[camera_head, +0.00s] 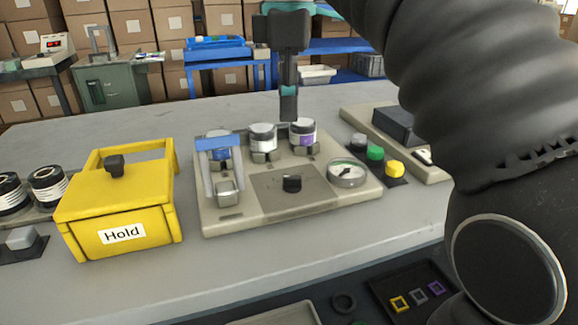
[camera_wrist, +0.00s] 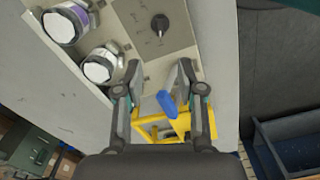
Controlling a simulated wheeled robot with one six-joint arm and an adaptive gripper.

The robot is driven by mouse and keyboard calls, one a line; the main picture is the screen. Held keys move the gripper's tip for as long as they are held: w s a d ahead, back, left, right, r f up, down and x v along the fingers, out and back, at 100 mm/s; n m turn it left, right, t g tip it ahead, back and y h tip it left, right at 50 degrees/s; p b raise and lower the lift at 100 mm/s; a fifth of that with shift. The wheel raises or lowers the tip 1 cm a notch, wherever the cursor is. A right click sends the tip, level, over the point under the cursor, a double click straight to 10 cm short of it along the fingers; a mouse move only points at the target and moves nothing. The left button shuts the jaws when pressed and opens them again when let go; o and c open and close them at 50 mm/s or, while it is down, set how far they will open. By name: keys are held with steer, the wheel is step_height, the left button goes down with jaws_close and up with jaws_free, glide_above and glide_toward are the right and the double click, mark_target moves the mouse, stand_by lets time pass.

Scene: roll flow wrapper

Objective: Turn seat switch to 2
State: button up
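A small black knob (camera_head: 291,184), which looks like the seat switch, sits on a dark grey plate in the middle of the beige panel (camera_head: 320,213). It also shows near the top of the wrist view (camera_wrist: 160,24), with a short mark beside it. Its position numbers are too small to read. My gripper (camera_head: 289,112) hangs above the back of the panel, behind the knob in the head view. In the wrist view my gripper (camera_wrist: 159,70) has its two fingers apart with nothing held. The knob lies beyond the fingertips, apart from them.
Jars (camera_head: 263,138) stand along the panel's back. A grey lever with a blue top (camera_head: 218,143) rises at its left. A gauge (camera_head: 347,174) is at right, near green and yellow buttons (camera_head: 395,168). A yellow "Hold" box (camera_head: 110,215) stands left.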

mark_target(289, 177)
step_height(289, 177, down, 13)
steer(key=shift+r+b, duration=0.2)
steer(key=shift+b, duration=0.9)
jaws_close()
